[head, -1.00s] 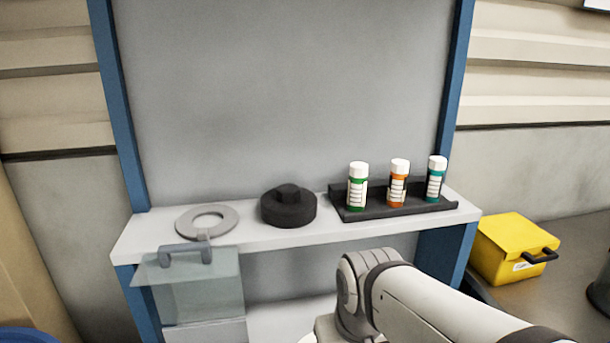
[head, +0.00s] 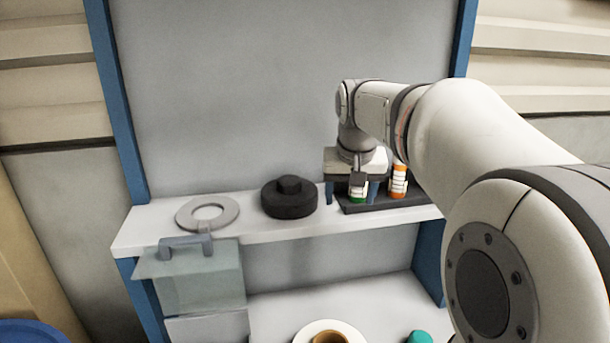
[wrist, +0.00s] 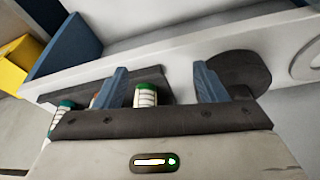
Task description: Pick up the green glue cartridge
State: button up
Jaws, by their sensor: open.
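The green glue cartridge (head: 358,193) stands upright in the dark tray (head: 400,203) on the shelf. Its upper part is hidden by my gripper in the head view. My gripper (head: 351,201) is open over it, pointing down, with one blue finger on each side. In the wrist view the green cartridge (wrist: 145,97) shows between the open fingers of my gripper (wrist: 161,72), nearer the left finger. It seems apart from both fingers. The orange cartridge (head: 398,181) stands just right of my gripper. The teal cartridge (wrist: 60,116) shows in the wrist view; my arm hides it in the head view.
A black round knobbed part (head: 289,198) sits on the shelf just left of my gripper. A grey ring (head: 207,213) lies further left, above a clear bin (head: 195,280). A grey back panel (head: 270,90) rises behind. A white roll (head: 305,334) is on the lower surface.

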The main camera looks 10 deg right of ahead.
jog(key=w+d+r, duration=0.2)
jog(key=w, duration=0.1)
jog(key=w+d+r+m, duration=0.1)
jog(key=w+d+r, duration=0.1)
jog(key=w, duration=0.2)
jog(key=w+d+r+m, duration=0.1)
jog(key=w+d+r, duration=0.1)
jog(key=w, duration=0.2)
jog(key=shift+w+d+r+t+h, duration=0.1)
jog(key=shift+w+r+t+h, duration=0.1)
jog(key=shift+r+t+h, duration=0.15)
jog(key=x, duration=0.7)
jog(key=shift+s+f+p, duration=0.1)
jog(key=shift+f+p, duration=0.2)
jog(key=shift+p, duration=0.05)
jog(key=shift+c, duration=0.6)
jog(key=c, duration=1.1)
